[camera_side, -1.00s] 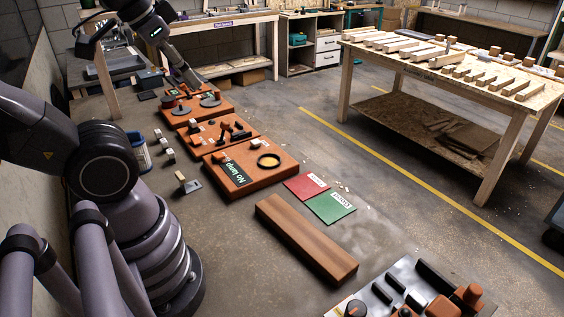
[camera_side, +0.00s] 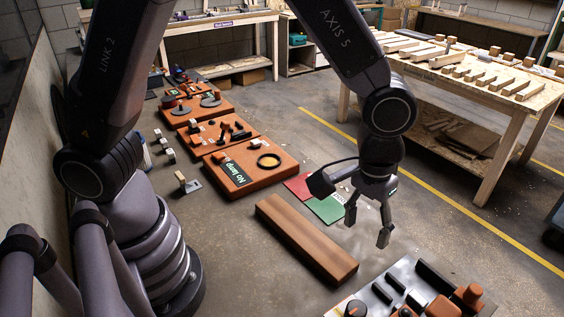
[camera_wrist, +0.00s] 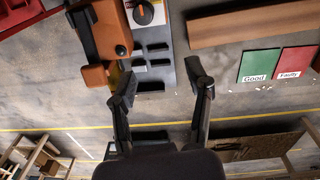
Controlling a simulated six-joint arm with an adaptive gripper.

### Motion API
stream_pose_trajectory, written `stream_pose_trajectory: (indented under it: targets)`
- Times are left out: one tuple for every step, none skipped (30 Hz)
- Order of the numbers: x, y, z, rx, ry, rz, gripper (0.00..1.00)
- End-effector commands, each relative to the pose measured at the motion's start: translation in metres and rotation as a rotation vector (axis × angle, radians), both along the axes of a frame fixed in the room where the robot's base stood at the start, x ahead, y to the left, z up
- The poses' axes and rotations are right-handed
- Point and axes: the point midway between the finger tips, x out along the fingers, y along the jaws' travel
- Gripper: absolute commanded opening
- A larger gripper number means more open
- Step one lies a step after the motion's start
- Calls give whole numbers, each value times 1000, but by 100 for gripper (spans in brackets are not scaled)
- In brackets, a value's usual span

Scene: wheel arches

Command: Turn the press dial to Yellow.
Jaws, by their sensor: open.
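The press dial is a dark round knob at the bottom edge of the side view (camera_side: 355,309), partly cut off by the frame. In the wrist view the dial (camera_wrist: 143,13) sits on a white plate near the top, with an orange mark across it. The colour labels around it are too small to read. The orange press (camera_wrist: 105,45) stands beside it on a grey slotted base plate (camera_wrist: 153,62). My gripper (camera_side: 366,230) is open and empty, above the floor and behind the press station. In the wrist view its fingers (camera_wrist: 158,80) are spread, apart from the dial.
A long wooden beam (camera_side: 305,240) lies left of my gripper. A green Good mat (camera_side: 325,208) and a red Faulty mat (camera_side: 297,186) lie behind it. Orange stations (camera_side: 250,172) run along the left. A wooden table (camera_side: 440,75) stands at the back right.

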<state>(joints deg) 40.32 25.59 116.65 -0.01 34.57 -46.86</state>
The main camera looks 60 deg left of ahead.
Motion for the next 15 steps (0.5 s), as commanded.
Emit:
stream_pose_trajectory:
  targets:
    - [-5, -13, -18, 15, 19, -2, 52]
    - [-7, -19, -25, 19, 25, 3, 52]
    - [-9, -25, -34, 26, 32, 6, 52]
    - [-10, -28, -39, 30, 36, 9, 52]
    - [-12, -31, -43, 32, 39, 11, 52]
    - [-13, -33, -47, 34, 41, 14, 52]
    - [-13, -34, -49, 35, 42, 15, 52]
    - [-13, -35, -52, 36, 43, 16, 52]
    - [-14, -35, -55, 37, 44, 17, 52]
    - [-14, -35, -58, 38, 44, 18, 52]
    - [-14, -35, -62, 37, 45, 18, 52]
    - [-14, -34, -68, 38, 45, 18, 52]
    - [-14, -34, -73, 38, 46, 18, 52]
    - [-14, -34, -79, 38, 46, 18, 52]
    - [-14, -34, -87, 39, 46, 17, 52]
